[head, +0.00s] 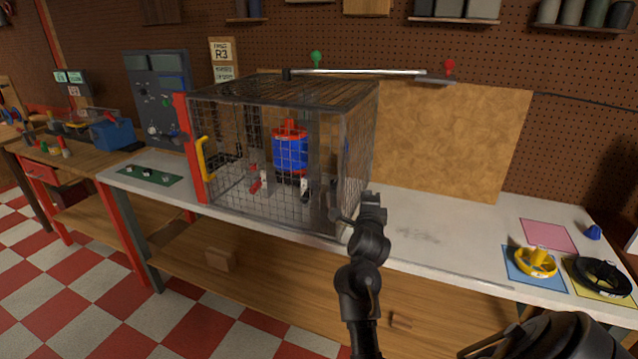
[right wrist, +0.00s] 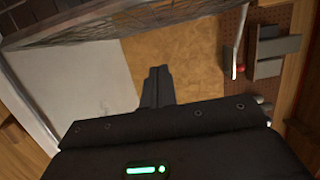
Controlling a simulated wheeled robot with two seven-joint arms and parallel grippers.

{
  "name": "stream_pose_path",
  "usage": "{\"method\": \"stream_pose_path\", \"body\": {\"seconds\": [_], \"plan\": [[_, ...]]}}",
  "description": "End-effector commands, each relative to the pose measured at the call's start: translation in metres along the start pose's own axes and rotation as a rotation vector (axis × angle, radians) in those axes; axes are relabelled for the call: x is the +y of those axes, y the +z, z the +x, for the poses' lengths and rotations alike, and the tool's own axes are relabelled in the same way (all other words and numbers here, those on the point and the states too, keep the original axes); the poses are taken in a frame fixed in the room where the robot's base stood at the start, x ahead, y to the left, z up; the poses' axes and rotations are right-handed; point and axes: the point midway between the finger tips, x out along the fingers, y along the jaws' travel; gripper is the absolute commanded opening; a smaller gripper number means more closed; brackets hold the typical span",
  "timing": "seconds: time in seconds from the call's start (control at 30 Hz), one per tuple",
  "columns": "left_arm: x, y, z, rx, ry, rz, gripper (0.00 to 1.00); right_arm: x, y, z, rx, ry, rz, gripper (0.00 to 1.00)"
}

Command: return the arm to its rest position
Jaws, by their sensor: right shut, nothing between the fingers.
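My right arm reaches up from the bottom of the head view. Its gripper (head: 371,198) is raised in front of the bench, by the front right corner of the wire cage (head: 355,150) in the picture. I cannot tell whether it touches the mesh. In the right wrist view the fingers of the right gripper (right wrist: 156,86) are together with nothing between them. The cage and a tan board (right wrist: 185,60) show beyond them. My left gripper is in neither view.
Inside the cage stands a red and blue device (head: 290,152); a yellow handle (head: 205,158) is at its left. A yellow ring (head: 535,262) lies on a blue mat, a black ring (head: 597,277) on a yellow mat. The pink mat (head: 548,236) is empty. The bench middle (head: 440,225) is clear.

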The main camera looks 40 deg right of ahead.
Motion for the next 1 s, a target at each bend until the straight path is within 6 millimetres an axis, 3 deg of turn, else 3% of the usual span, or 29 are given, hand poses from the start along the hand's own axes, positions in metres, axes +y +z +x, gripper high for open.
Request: {"method": "stream_pose_path", "body": {"seconds": [0.23, 0.37, 0.47, 0.6, 0.7, 0.8, 1.0], "plan": [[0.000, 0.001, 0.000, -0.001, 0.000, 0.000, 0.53, 0.003, 0.002, -0.002, -0.011, 0.007, -0.021, 0.00], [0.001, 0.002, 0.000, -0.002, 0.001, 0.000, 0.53, 0.029, 0.018, -0.024, -0.118, 0.064, -0.206, 0.00], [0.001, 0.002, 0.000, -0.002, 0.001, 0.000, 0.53, 0.071, 0.041, -0.064, -0.294, 0.144, -0.490, 0.00], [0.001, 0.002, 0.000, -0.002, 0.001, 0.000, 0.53, 0.143, 0.061, -0.149, -0.610, 0.248, -0.935, 0.00], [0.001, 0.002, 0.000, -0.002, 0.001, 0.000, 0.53, 0.185, 0.060, -0.214, -0.836, 0.292, -1.206, 0.00], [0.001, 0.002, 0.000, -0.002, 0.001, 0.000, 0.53, 0.215, 0.051, -0.268, -1.025, 0.316, -1.404, 0.00], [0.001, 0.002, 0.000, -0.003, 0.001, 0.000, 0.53, 0.246, 0.028, -0.347, -1.314, 0.322, -1.657, 0.00]]}}
